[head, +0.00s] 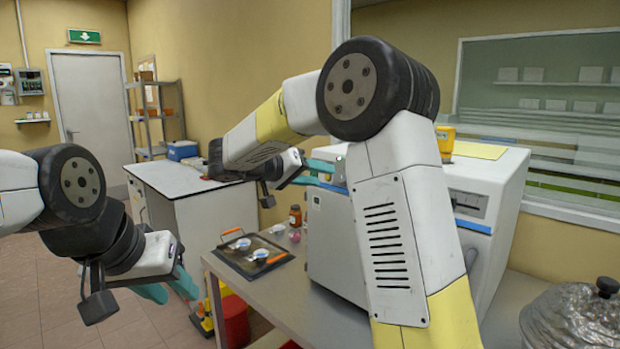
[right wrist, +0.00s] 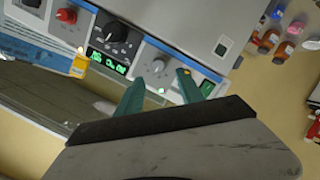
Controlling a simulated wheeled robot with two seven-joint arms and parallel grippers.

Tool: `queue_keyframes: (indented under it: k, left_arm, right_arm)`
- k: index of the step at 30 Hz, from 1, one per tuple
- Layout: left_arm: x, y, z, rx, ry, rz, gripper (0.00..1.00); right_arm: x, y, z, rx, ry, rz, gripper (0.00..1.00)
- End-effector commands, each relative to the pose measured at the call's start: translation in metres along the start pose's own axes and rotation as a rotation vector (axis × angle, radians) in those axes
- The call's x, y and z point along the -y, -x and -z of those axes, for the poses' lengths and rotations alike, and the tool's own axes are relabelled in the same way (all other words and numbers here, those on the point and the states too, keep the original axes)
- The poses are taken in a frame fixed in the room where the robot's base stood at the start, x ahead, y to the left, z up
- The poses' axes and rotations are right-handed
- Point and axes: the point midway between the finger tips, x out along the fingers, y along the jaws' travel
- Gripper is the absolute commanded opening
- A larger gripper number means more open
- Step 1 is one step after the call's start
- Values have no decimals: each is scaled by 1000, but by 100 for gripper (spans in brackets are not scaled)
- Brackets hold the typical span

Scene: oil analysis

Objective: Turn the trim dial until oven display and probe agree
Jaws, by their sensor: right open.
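In the right wrist view, a slanted control panel (right wrist: 168,50) holds a large black dial (right wrist: 114,32), a green-lit display (right wrist: 108,63) with unreadable digits, and a pale grey knob (right wrist: 158,66). Which one is the trim dial is not clear. My right gripper (right wrist: 161,80) is open and empty, its teal fingertips on either side of the grey knob in this picture; I cannot tell whether they touch it. In the head view, my right gripper (head: 318,174) is above the grey box (head: 330,235), partly hidden by my arm. My left gripper (head: 174,290) is open and empty at the left.
A red knob (right wrist: 66,15) and a yellow item (right wrist: 82,59) are on or near the panel. A dark tray (head: 238,263) with small cups lies on the bench, beside a brown bottle (head: 295,215).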

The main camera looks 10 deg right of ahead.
Motion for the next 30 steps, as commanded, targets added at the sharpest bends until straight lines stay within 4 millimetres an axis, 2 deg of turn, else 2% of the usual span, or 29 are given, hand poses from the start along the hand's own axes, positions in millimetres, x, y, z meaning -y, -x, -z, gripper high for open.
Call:
queue_keyframes:
  k: [6,12,23,24,30]
  left_arm:
    - [0,0,0,0,0,0,36]
    - [0,0,0,0,0,0,36]
    - [0,0,0,0,0,0,36]
    - [0,0,0,0,0,0,36]
    - [0,0,0,0,0,0,36]
  right_arm:
    - [-1,-36,-2,5,2,-2,45]
    - [-1,-62,-2,5,3,0,45]
    - [-1,-71,-1,3,3,2,45]
    - [-1,-71,-2,3,3,2,43]
    - [-1,-70,-2,4,3,2,3]
